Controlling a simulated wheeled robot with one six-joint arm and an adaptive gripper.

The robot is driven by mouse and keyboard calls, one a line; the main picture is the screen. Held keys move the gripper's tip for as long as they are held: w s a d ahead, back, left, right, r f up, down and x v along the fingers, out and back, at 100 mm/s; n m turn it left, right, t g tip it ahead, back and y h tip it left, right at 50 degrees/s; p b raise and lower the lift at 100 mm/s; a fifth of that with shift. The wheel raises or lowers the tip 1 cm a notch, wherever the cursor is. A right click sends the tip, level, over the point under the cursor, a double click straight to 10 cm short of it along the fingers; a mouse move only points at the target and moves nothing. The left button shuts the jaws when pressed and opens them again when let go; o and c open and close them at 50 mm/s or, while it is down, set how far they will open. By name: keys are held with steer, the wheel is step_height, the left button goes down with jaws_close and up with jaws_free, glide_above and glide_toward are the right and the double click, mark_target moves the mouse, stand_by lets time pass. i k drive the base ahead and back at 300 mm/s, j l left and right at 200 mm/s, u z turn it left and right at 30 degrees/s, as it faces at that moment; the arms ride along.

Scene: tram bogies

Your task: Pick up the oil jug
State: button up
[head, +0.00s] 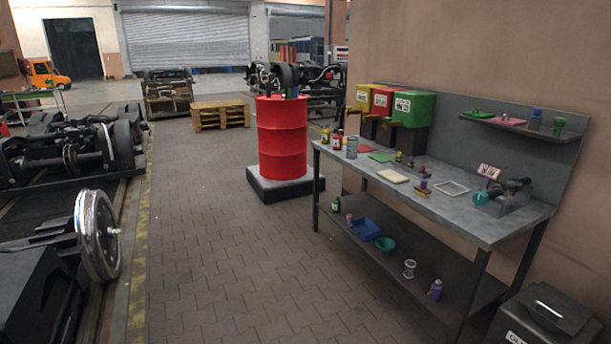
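I cannot tell for certain which thing is the oil jug; the small containers are too small to identify. On the grey workbench (480,222) at the right, a yellow bottle (325,136), a red bottle (338,140) and a grey-blue can (352,148) stand at the far left end. My gripper is not in view.
Yellow, red and green bins (411,109) stand at the bench's back. A red drum (282,140) stands on a pallet beyond it. A dark lidded bin (540,318) is at the near right. Bogies and a wheelset (98,235) line the left. The paved floor between is clear.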

mark_target(353, 145)
steer(key=i+j+u, duration=0.15)
steer(key=i+u, duration=0.15)
steer(key=i, duration=0.4)
steer(key=i+u, duration=0.3)
steer(key=i, duration=0.35)
steer(key=i+z, duration=0.25)
steer(key=i, duration=0.25)
steer(key=i+z, duration=0.3)
steer(key=i, duration=0.2)
steer(key=i+j+z, duration=0.25)
steer(key=i, duration=0.25)
steer(key=i+j+z, duration=0.3)
steer(key=i, duration=0.15)
steer(key=i+j+z, duration=0.25)
steer(key=i, duration=0.2)
